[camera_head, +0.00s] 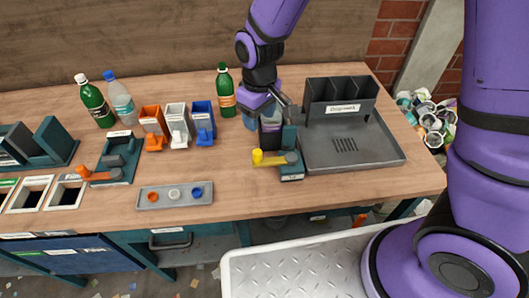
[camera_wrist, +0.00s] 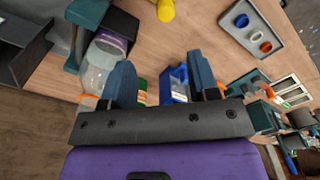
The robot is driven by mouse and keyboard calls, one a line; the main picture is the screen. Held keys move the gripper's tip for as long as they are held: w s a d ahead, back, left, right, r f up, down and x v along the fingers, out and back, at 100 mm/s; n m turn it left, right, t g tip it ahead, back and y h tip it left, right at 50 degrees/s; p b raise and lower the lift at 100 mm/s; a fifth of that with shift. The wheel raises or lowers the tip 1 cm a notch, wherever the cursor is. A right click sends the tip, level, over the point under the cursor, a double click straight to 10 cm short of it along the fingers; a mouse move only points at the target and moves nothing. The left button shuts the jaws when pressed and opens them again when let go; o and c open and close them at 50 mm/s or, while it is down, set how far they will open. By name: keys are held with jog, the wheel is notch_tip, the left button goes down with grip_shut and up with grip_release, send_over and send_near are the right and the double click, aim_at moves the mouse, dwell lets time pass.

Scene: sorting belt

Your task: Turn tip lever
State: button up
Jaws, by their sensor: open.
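A lever with a yellow knob (camera_head: 258,157) sits on the front of a teal tipping stand (camera_head: 291,160) at the middle of the bench. The knob also shows at the top of the wrist view (camera_wrist: 165,10). The stand has a dark cup (camera_head: 270,137), and in the wrist view a clear bottle (camera_wrist: 98,66) lies with its end at the purple-lined cup opening. My gripper (camera_head: 270,108) is just behind the stand, apart from the lever. In the wrist view its two fingers (camera_wrist: 160,80) are spread with nothing held between them.
A grey tray with a dark divided rack (camera_head: 342,100) stands right of the stand. Orange, white and blue bins (camera_head: 203,124) and a green bottle (camera_head: 222,91) are to the left. A button panel (camera_head: 174,194) and a second, orange lever (camera_head: 97,175) lie farther left.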

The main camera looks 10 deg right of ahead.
aim_at(257, 151)
jog(key=f, duration=0.2)
jog(key=shift+s+a+f, duration=0.2)
jog(key=shift+a+f, duration=0.2)
notch_tip(257, 151, down, 10)
jog(key=shift+f, duration=0.25)
grip_shut()
